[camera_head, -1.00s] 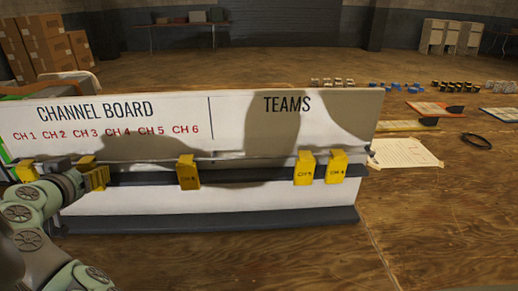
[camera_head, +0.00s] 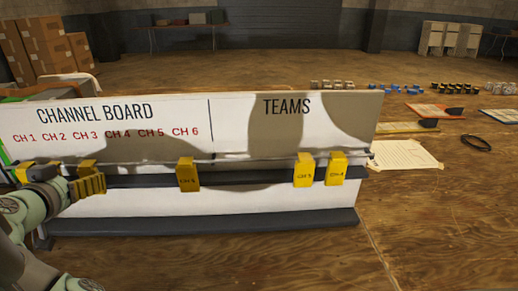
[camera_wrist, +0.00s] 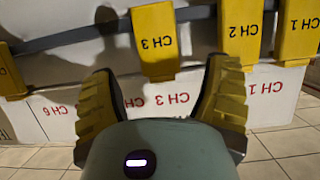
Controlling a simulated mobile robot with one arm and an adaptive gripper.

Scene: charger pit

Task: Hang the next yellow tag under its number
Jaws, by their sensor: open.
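The white channel board (camera_head: 120,210) bears a row of red numbers, CH 1 to CH 6, above a dark rail. In the wrist view, yellow tags CH 3 (camera_wrist: 157,45), CH 2 (camera_wrist: 241,30) and CH 1 (camera_wrist: 298,25) hang upside down in the picture. Another yellow tag (camera_wrist: 10,75) is at the left, its face unreadable.
A paper sheet (camera_head: 405,155) lies on the wooden table right of the board. Coloured trays (camera_head: 435,110), a black ring (camera_head: 476,143) and rows of small parts (camera_head: 400,87) lie farther right. The table's front right is clear.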

